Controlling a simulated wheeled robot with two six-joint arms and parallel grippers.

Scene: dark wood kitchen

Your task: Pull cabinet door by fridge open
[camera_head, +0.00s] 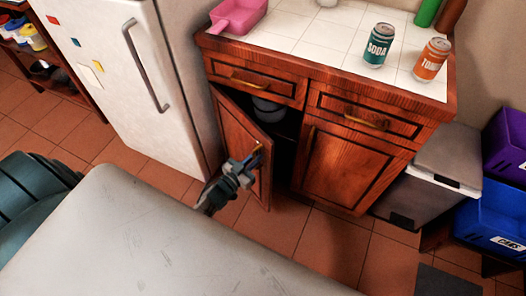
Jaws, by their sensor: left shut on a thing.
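The cabinet door (235,137) beside the fridge stands partly open, swung outward with its hinge side toward the fridge. Its dark inside shows, with a grey pot (268,110) in it. My left gripper (251,160) is at the door's free edge, shut on its handle (258,151), which is mostly hidden by the fingers. The white fridge (125,75) stands to the left with its door shut. My right gripper is not in view.
The tiled counter (325,42) holds a green soda can (379,46), an orange can (432,60) and a pink tray (237,15). A lidded grey bin (425,190) and blue and purple bins stand at right. Floor in front of the cabinet is clear.

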